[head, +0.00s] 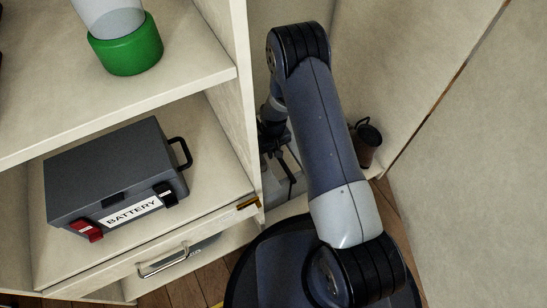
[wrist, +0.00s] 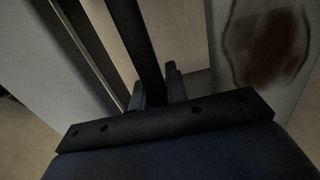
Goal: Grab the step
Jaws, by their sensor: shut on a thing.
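The step (head: 291,183) stands partly hidden in the narrow bay right of the shelves; only a bit of dark frame and a grey surface show in the head view. My gripper (head: 272,142) is down in that bay, partly covered by the shelf's side wall and my arm. In the wrist view, a dark bar of the step (wrist: 140,35) runs between the two fingers of my gripper (wrist: 159,88), which is shut on it. The wrist view is dark, and the step's full outline is not visible.
A grey battery case (head: 115,168) sits on the lower shelf, above a drawer handle (head: 178,256). A green-based container (head: 127,50) stands on the upper shelf. A dark brown mug-like vessel (head: 367,145) stands right of my arm. Walls close in the bay on both sides.

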